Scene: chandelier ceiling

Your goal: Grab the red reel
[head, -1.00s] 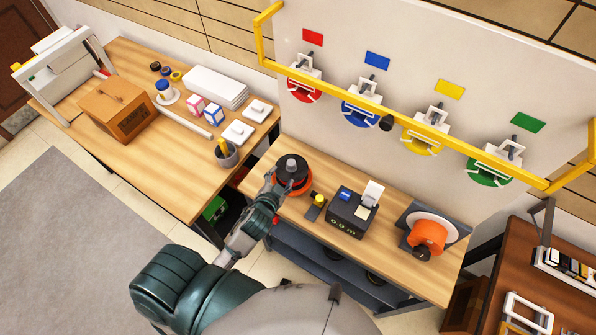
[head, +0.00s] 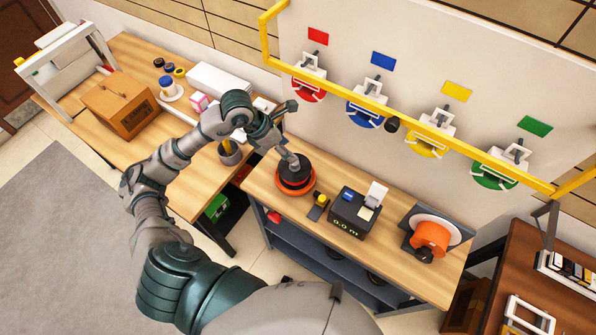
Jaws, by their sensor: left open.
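The red reel (head: 306,95) hangs on the white wall board under a red label, at the left end of a row of reels. A white bracket and a yellow rail cover part of it. My left gripper (head: 289,133) is open and empty, fingers spread. It is below and slightly left of the red reel in the picture, apart from it, above the far edge of the bench. My right gripper is out of view.
A yellow rail (head: 400,113) runs across the board in front of the reels. Blue (head: 365,119), yellow and green reels hang to the right. A black and orange round device (head: 294,190) and a dark box (head: 352,215) stand on the bench (head: 395,258) below.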

